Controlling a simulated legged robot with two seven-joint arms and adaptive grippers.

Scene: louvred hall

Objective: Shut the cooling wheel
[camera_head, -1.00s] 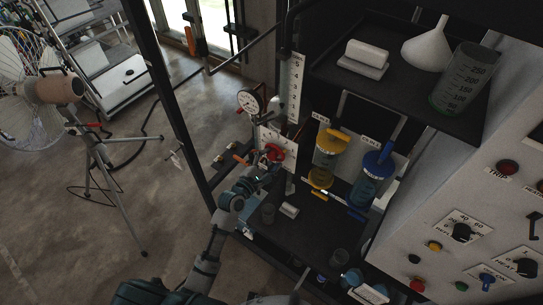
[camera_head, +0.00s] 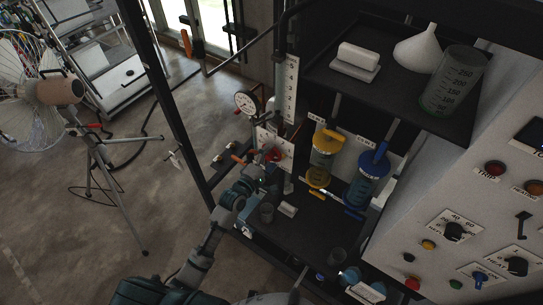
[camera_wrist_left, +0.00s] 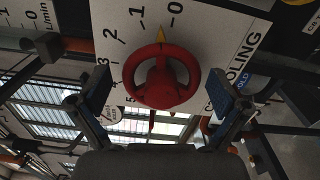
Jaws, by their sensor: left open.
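The cooling wheel is a small red handwheel (camera_wrist_left: 162,76) on a white panel (camera_wrist_left: 215,30) with a dial scale and the word COOLING, partly cut off. Its yellow pointer (camera_wrist_left: 161,36) points between 0 and 1. My left gripper (camera_wrist_left: 153,92) is open, with one finger on each side of the wheel and a visible gap to its rim. In the head view, the wheel (camera_head: 273,154) is partly hidden behind my left gripper (camera_head: 264,168), which reaches it from below left. My right gripper does not show.
A pressure gauge (camera_head: 247,103) stands above left of the wheel. Yellow (camera_head: 322,150) and blue-topped (camera_head: 371,170) vessels stand to its right. A dark shelf (camera_head: 400,100) overhangs at upper right. A control panel (camera_head: 480,215) is at right, a fan (camera_head: 40,90) at left.

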